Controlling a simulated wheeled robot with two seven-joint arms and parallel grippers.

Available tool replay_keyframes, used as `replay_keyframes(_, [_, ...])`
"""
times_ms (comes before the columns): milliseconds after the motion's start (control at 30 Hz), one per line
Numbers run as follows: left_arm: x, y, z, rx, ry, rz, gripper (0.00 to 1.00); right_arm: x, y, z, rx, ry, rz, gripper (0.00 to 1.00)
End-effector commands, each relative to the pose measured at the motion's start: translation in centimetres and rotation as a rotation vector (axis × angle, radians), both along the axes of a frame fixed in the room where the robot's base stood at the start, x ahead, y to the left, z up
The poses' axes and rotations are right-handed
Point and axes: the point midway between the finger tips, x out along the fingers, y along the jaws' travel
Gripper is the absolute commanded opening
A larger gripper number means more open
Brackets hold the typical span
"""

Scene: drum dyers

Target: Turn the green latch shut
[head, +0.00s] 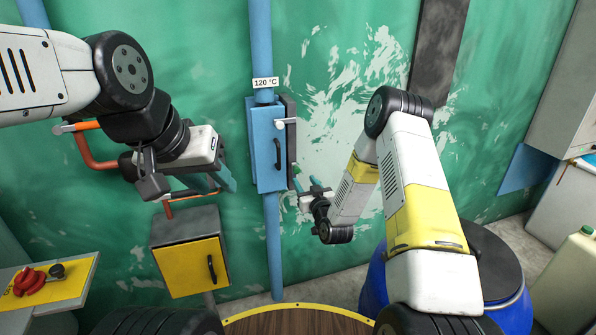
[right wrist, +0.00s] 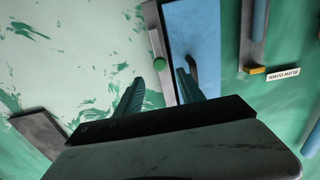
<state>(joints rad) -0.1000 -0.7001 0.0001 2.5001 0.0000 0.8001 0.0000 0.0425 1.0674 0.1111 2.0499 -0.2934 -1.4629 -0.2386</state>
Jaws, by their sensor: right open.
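A blue box (head: 266,148) with a black handle hangs on the blue pipe against the green wall. A grey strip runs along its right side. The green latch (right wrist: 158,46) shows as a small round green end on that strip in the right wrist view; in the head view a small green piece (head: 296,169) sits low on the strip. My right gripper (head: 308,182) is open and empty, its teal fingers close to the strip. In the wrist view the latch lies just beyond and between the fingertips (right wrist: 160,82), apart from them. My left gripper (head: 214,184) is left of the box, its opening unclear.
A yellow-fronted box (head: 190,266) stands low on the left, beside a panel with a red knob (head: 28,281). A blue drum (head: 490,270) stands at the right behind my right arm. A round wooden top (head: 300,322) is in front.

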Motion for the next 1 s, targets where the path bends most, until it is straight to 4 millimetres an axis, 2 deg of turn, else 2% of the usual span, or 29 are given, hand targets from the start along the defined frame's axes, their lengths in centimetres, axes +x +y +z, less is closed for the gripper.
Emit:
replay_keyframes(167, [0.0, 0.0, 0.0, 0.0, 0.0, 0.0, 0.36, 1.5, 0.6, 0.0, 0.003, -0.01, 0.0, 0.46])
replay_keyframes(400, [0.0, 0.0, 0.0, 0.0, 0.0, 0.0, 0.36, 5.2, 1.8, -0.1, 0.003, -0.006, 0.0, 0.46])
replay_keyframes(533, [0.0, 0.0, 0.0, 0.0, 0.0, 0.0, 0.36, 6.6, 2.2, -0.1, 0.003, -0.005, -0.001, 0.46])
replay_keyframes(900, [0.0, 0.0, 0.0, 0.0, 0.0, 0.0, 0.36, 7.3, 2.4, -0.1, 0.002, -0.003, -0.001, 0.46])
replay_keyframes(1000, [0.0, 0.0, 0.0, 0.0, 0.0, 0.0, 0.36, 7.3, 2.4, -0.1, 0.002, -0.003, -0.001, 0.28])
